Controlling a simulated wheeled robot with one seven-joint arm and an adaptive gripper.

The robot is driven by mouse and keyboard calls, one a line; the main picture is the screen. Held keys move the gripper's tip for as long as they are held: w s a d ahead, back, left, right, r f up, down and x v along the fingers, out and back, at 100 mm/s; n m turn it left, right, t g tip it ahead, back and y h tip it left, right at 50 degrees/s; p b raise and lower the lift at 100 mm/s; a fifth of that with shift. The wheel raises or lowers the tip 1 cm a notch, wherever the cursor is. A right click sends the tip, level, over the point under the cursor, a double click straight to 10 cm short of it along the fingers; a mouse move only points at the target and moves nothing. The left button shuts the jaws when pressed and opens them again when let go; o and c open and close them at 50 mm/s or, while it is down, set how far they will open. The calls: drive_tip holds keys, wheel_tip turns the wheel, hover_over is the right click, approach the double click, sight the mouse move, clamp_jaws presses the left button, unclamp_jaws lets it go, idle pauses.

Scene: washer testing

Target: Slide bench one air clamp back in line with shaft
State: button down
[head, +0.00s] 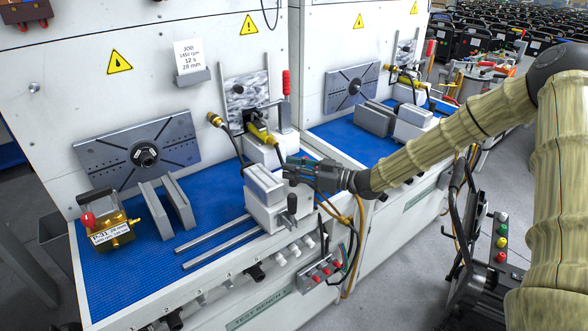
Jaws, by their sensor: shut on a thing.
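The bench one air clamp (266,214) is a white block with grey jaw pads on top. It stands at the right end of two grey rails (213,247) on the blue bench mat, to the right of the shaft (145,155) and out of line with it. The shaft is a dark round hub on a grey slotted plate (112,165). My gripper (288,169) reaches in from the right and is shut at the clamp's upper right edge. The exact contact of the fingers is too small to see.
A brass pump (112,232) with a label and red knob sits at the left of the blue mat. Two grey blocks (168,208) stand near the shaft. A second bench (373,146) is at right.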

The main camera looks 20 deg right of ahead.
drive_tip(key=s+a+b, duration=0.4)
drive_tip(key=a, duration=0.7)
drive_tip(key=s+a+b, duration=0.4)
drive_tip(key=a, duration=0.8)
drive_tip(key=shift+s+a, duration=0.3)
drive_tip(key=c, duration=1.7)
unclamp_jaws()
drive_tip(key=o, duration=0.5)
drive_tip(key=shift+a, duration=0.25)
drive_tip(key=shift+c, duration=0.2)
drive_tip(key=shift+s+d, duration=0.1)
drive_tip(key=shift+d, duration=0.25)
drive_tip(key=v, duration=1.1)
drive_tip(key=shift+s+d, duration=0.2)
drive_tip(key=shift+d, duration=0.05)
